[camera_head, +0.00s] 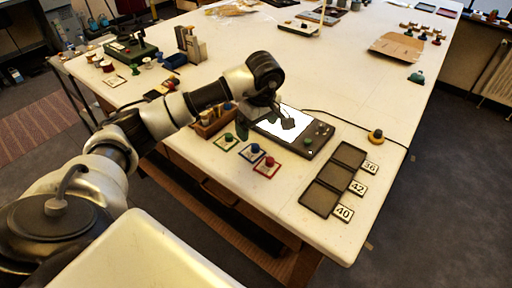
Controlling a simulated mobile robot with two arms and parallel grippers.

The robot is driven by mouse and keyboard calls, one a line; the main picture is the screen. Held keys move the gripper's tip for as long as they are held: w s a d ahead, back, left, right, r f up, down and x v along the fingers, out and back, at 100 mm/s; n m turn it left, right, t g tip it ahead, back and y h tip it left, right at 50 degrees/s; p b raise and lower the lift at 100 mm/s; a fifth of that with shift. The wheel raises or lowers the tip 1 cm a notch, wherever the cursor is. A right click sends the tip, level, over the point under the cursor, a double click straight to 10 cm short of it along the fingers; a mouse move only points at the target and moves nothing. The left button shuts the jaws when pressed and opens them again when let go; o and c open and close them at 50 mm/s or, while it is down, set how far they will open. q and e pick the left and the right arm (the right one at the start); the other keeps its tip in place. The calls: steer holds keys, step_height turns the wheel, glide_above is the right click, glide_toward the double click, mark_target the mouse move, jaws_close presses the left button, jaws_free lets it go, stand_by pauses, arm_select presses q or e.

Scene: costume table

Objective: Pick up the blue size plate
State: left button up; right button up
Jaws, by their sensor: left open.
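The blue size plate (251,153) lies flat on the white table near its front edge, between a green plate (227,141) and a red plate (267,167). Each plate has a small knob on top. My left arm comes in from the left, and its gripper (288,122) hangs over the lit screen of a dark device. The left gripper is open and apart from the blue plate, above and to the right of it in the picture. It looks empty. My right gripper is out of view.
Dark trays (320,198) stand in a row at right, beside labels 36, 42 and 40. The table's middle is largely clear.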

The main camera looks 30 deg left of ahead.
mark_target(253, 148)
arm_select(q)
steer(key=f, duration=0.3)
steer(key=shift+a+f+p, duration=0.25)
steer(key=shift+f+p, duration=0.45)
steer(key=shift+f, duration=0.15)
steer(key=f, duration=0.1)
steer(key=f+p, duration=0.1)
steer(key=f, duration=0.1)
steer(key=shift+s+a+f, duration=0.2)
steer(key=shift+a+f, duration=0.1)
steer(key=shift+a, duration=0.05)
steer(key=shift+a+f, duration=0.1)
steer(key=shift+f, duration=0.3)
steer(key=shift+w, duration=0.1)
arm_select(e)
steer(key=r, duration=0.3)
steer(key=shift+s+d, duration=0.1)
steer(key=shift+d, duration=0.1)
arm_select(q)
steer(key=shift+c, duration=0.2)
steer(key=c, duration=0.9)
